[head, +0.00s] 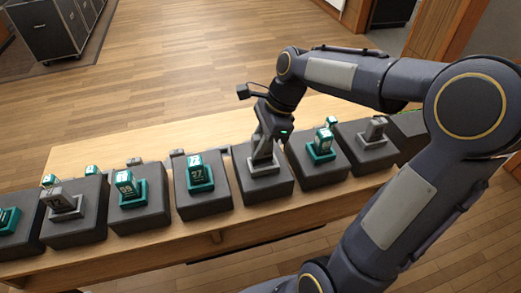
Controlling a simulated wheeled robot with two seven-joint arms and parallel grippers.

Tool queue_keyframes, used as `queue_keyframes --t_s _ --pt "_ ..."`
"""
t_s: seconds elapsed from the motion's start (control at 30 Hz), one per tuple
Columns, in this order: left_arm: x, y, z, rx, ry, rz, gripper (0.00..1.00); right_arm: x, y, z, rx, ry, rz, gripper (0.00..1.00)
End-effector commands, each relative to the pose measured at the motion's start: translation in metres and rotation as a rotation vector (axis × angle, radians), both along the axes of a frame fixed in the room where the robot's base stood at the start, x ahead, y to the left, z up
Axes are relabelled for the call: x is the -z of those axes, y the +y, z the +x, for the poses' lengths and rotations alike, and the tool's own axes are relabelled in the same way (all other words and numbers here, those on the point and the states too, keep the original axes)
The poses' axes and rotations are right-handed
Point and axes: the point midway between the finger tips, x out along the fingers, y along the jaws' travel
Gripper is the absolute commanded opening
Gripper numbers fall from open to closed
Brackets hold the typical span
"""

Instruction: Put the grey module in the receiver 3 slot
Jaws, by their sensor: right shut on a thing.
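My right gripper (266,140) reaches down over a dark block in the right half of the row. It is shut on a grey module (263,154), which stands upright at the grey socket (264,169) on that block. The fingers hide much of the module, and I cannot tell whether it is fully seated. No label reading receiver 3 is legible here. My left gripper is not in view.
Teal modules (197,172) stand in teal sockets on blocks to the left and right. Other grey pieces sit on the far-left block (60,202) and right block (375,130). The wooden bench (225,238) carries the row. Smaller items stand behind it.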

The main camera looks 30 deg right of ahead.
Motion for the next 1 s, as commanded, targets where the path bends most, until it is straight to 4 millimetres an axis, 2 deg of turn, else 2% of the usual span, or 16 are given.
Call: queue_keyframes --t_s 0.1,0.3,0.73,0.77,0.9,1.0 --pt "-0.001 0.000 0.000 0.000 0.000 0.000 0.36 0.012 -0.007 0.006 0.003 0.004 0.001 0.00" --pt "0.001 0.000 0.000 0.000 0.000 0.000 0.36 0.038 -0.005 0.005 0.001 0.003 0.001 0.00" --pt "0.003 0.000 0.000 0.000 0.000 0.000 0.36 0.044 -0.005 0.006 0.000 0.001 0.000 0.00" --pt "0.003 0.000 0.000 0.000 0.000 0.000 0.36 0.045 -0.005 0.006 0.000 0.001 0.000 0.23" --pt "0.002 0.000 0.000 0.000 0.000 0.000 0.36 0.044 -0.005 0.005 0.000 0.001 0.000 0.41" --pt "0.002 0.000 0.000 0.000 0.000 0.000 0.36 0.044 -0.005 0.005 0.000 0.001 0.000 0.43"
